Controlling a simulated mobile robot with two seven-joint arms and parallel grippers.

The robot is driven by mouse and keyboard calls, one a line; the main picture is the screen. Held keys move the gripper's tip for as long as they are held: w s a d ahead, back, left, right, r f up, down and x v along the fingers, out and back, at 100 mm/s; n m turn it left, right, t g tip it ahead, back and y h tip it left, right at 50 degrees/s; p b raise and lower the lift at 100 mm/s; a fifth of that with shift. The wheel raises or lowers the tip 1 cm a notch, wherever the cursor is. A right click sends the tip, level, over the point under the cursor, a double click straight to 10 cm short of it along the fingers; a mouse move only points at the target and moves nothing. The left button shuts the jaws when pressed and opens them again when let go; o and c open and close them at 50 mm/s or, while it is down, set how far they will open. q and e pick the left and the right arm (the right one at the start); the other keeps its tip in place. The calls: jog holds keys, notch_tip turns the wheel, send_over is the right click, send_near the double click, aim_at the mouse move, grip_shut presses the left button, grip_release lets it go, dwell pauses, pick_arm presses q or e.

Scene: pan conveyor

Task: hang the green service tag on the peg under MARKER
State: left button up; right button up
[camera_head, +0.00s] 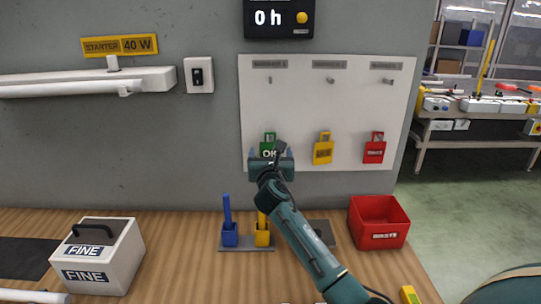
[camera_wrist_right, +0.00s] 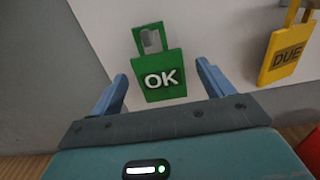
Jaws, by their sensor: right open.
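The green service tag (camera_head: 267,142) marked OK hangs at the lower left of a white board (camera_head: 290,100), partly hidden by my right gripper in the head view. In the right wrist view the green tag (camera_wrist_right: 160,75) sits between and just beyond the fingertips. My right gripper (camera_wrist_right: 165,85) is open around its lower part, with no visible contact. In the head view the right gripper (camera_head: 270,155) is in front of the board. Three pegs stick out near the board's top: left (camera_head: 270,80), middle (camera_head: 330,80) and right (camera_head: 387,81), each under a small label too blurred to read fully.
A yellow DUE tag (camera_head: 323,148) and a red tag (camera_head: 374,148) hang to the right. Below are a red bin (camera_head: 379,222), a blue holder (camera_head: 230,236) and a yellow holder (camera_head: 262,238). A FINE box (camera_head: 98,255) stands left on the wooden bench (camera_head: 175,260).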

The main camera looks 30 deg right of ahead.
jog(key=shift+c, duration=0.3)
jog(key=c, duration=1)
jog(key=shift+r, duration=0.1)
jog(key=shift+r+p, duration=0.55)
jog(key=shift+p, duration=0.4)
jog(key=p+v, duration=0.3)
jog(key=v, duration=0.4)
jog(key=shift+p, duration=0.4)
